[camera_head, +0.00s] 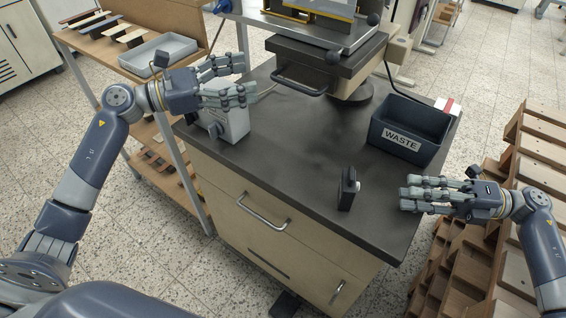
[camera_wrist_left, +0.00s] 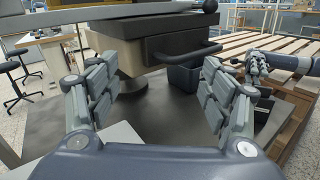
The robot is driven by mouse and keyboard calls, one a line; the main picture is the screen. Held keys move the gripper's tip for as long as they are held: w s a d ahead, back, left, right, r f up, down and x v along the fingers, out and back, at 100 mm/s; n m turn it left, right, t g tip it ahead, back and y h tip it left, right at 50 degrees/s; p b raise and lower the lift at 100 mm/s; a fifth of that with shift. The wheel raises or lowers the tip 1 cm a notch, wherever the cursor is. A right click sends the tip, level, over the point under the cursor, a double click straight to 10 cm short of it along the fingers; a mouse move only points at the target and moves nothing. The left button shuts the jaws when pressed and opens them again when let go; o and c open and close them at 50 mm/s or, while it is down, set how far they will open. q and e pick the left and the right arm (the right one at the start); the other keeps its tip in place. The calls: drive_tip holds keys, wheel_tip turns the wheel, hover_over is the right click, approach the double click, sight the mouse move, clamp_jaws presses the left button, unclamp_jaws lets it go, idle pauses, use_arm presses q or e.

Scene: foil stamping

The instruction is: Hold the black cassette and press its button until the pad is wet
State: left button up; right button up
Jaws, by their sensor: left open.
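The black cassette (camera_head: 346,190) stands upright on the dark worktop, with a small pale button (camera_head: 358,186) on its right side. My left gripper (camera_head: 246,80) is over the worktop's left part, far from the cassette, above a grey box. It is open and empty; its fingers stand wide apart in the left wrist view (camera_wrist_left: 160,95). My right gripper (camera_head: 404,194) is right of the cassette, fingers pointing at it with a gap between. Its fingers overlap, so its opening is unclear. The pad is not discernible.
The dark WASTE bin (camera_head: 434,127) stands at the worktop's right. The press (camera_head: 325,60) with its handle is at the back. A grey box (camera_head: 232,125) stands under my left gripper. A grey tray (camera_head: 158,60) is on the left shelf. The worktop's middle is clear.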

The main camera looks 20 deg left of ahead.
sight(349, 173)
use_arm(q)
drive_tip(key=s+d+f+m+g+h, duration=0.1)
drive_tip(key=s+d+f+g, duration=0.1)
drive_tip(key=s+d+f, duration=0.1)
drive_tip(key=s+d+f+m+g+h, duration=0.1)
drive_tip(key=s+d+f+g, duration=0.2)
drive_tip(key=s+d, duration=0.1)
drive_tip(key=s+d+f+m+g+h, duration=0.1)
drive_tip(key=s+d+f+m+g, duration=0.1)
drive_tip(key=s+d+f, duration=0.2)
drive_tip(key=shift+d+g, duration=0.4)
drive_tip(key=shift+d, duration=0.45)
drive_tip(key=shift+s+d, duration=0.2)
drive_tip(key=shift+d, duration=0.5)
drive_tip(key=d, duration=0.3)
drive_tip(key=w+d, duration=0.1)
drive_tip(key=d, duration=0.5)
drive_tip(key=shift+w+d, duration=0.25)
drive_tip(key=shift+w, duration=0.1)
drive_tip(key=shift+c, duration=0.5)
drive_tip(key=c, duration=1.1)
